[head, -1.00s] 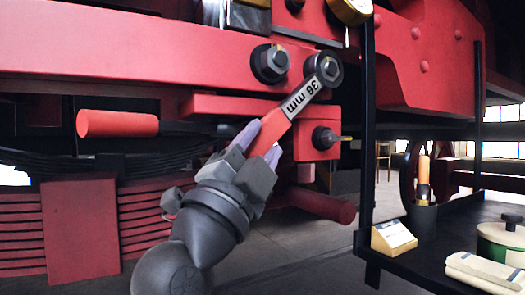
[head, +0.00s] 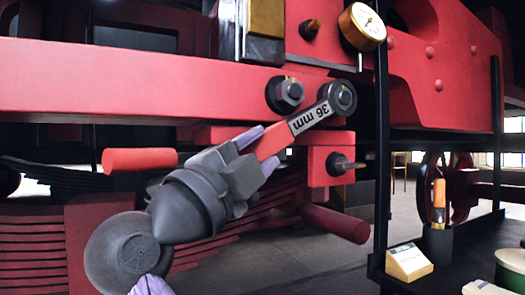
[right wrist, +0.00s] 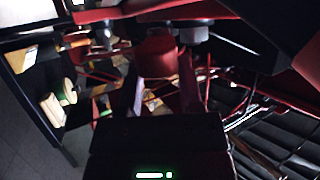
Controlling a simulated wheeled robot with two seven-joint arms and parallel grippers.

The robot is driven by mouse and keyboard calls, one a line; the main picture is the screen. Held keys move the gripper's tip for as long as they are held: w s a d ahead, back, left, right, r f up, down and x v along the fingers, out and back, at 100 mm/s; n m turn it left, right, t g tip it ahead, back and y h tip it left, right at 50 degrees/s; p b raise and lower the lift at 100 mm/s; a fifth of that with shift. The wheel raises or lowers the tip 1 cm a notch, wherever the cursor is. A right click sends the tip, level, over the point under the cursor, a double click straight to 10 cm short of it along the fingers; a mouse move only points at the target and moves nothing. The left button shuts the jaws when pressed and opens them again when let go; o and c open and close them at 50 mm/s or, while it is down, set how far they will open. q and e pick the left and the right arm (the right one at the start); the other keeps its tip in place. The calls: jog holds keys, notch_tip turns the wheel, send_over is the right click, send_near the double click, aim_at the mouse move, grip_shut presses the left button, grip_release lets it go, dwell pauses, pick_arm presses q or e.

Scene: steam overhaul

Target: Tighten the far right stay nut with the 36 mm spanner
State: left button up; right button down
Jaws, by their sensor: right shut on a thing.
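The 36 mm spanner (head: 310,119) has a dark ring end, a pale label and a red handle. Its ring end sits around the far right stay nut (head: 342,97) on the red beam, hiding most of that nut. The handle slopes down to the left. My right gripper (head: 260,150) is shut on the red handle, its lavender fingertips on either side. A second dark stay nut (head: 286,94) is bare, just left of the ring. My left gripper is not identifiable in view. The right wrist view is dark and does not clearly show the ring.
A red block with a stud (head: 338,164) lies below the ring, and red bars (head: 140,160) project nearby. A black post (head: 382,140) stands to the right. A black shelf (head: 455,250) holds a small sign (head: 408,263) and an orange-handled tool (head: 439,200).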

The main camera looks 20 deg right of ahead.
jog(key=d+f+n+t+b, duration=0.1)
jog(key=f+b, duration=0.1)
jog(key=b, duration=0.1)
jog(key=shift+d+h, duration=0.1)
jog(key=shift+h, duration=0.3)
jog(key=s, duration=0.5)
jog(key=shift+s+d, duration=0.1)
jog(key=shift+d, duration=0.1)
dwell(0.5)
